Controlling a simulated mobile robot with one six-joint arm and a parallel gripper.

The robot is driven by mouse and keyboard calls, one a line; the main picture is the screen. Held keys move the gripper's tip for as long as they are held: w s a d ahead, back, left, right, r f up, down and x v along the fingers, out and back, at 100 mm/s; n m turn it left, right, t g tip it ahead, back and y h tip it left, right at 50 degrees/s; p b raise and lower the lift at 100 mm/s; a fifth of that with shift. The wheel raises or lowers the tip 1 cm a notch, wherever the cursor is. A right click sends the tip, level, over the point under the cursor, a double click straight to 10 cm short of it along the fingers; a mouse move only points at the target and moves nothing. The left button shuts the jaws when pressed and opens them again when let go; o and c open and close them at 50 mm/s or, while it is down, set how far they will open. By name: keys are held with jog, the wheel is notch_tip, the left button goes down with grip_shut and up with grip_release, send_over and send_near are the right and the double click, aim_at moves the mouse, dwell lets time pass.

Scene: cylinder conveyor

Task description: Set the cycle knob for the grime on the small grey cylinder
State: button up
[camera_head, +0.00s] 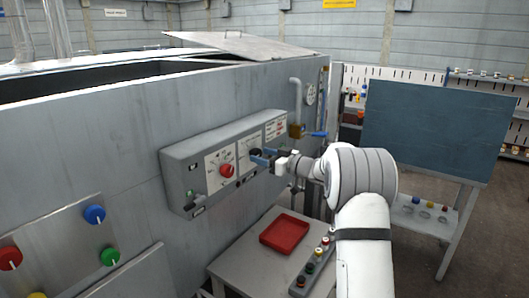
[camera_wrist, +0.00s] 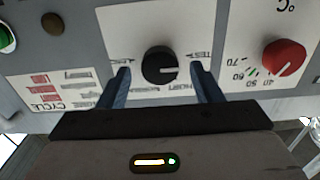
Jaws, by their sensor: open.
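The cycle knob is black and round, on a white panel of the grey control box; it shows in the wrist view (camera_wrist: 159,65) and, partly covered, in the head view (camera_head: 256,154). In the wrist view its pale pointer line points right; the panel's lettering is upside down. My gripper (camera_head: 264,157) is open, its blue fingers on either side of the knob in the wrist view (camera_wrist: 160,76). I cannot tell whether they touch it. A legend with red boxes, marked CYCLE (camera_wrist: 45,97), is left of the knob. I cannot make out a small grey cylinder.
A red temperature knob (camera_wrist: 284,58) is beside the cycle panel; it also shows in the head view (camera_head: 227,170). Below stand a red tray (camera_head: 285,234) and a button strip (camera_head: 311,267) on a table. A dark blue board (camera_head: 435,130) is at right.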

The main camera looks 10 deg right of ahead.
jog(key=shift+w+a, duration=0.2)
